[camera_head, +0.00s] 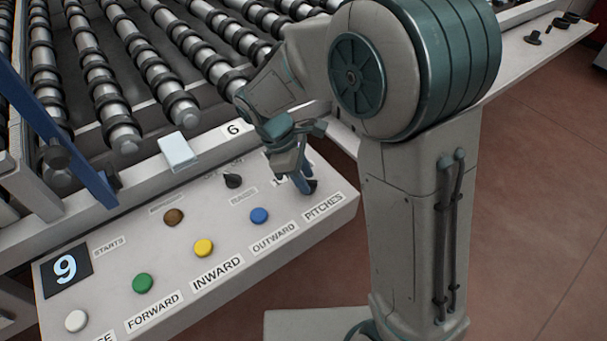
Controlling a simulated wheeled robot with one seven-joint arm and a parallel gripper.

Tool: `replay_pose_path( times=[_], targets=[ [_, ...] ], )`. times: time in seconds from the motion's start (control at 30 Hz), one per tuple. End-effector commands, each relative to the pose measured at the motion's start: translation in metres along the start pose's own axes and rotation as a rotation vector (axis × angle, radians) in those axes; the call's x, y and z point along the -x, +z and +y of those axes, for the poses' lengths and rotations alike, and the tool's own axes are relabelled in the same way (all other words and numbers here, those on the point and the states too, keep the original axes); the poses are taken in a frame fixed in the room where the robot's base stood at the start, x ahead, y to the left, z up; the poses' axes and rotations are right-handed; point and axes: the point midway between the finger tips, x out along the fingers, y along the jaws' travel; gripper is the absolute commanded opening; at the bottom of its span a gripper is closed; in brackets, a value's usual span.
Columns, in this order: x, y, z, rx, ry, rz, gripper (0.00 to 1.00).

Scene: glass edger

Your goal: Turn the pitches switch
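The control panel (218,262) has a PITCHES label (323,206) at its right end. Just above that label a small dark part (312,185) shows, probably the pitches switch, mostly hidden by my gripper. My gripper (302,181) points down at this spot, its tips at or very close to the dark part. I cannot tell whether the fingers are closed on it or just around it.
A black knob (233,180) stands left of my gripper. Blue (259,215), yellow (203,247), green (142,283), white (76,320) and brown (173,216) buttons are on the panel. Rollers (150,60) lie behind. Other black controls (545,30) sit at the far right.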

Motion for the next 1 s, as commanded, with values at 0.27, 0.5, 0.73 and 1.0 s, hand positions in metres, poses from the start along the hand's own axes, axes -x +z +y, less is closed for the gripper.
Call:
replay_pose_path(
  times=[0.27, 0.5, 0.73, 1.0],
  targets=[
    [0.0002, 0.0000, 0.0001, 0.000, 0.000, 0.000, 0.02],
    [0.0005, 0.0001, 0.0001, -0.003, -0.002, 0.000, 0.00],
    [0.0013, 0.0003, 0.0010, -0.055, -0.024, 0.000, 0.00],
    [0.0022, 0.0011, 0.0032, -0.226, -0.095, -0.001, 0.00]
  ],
)
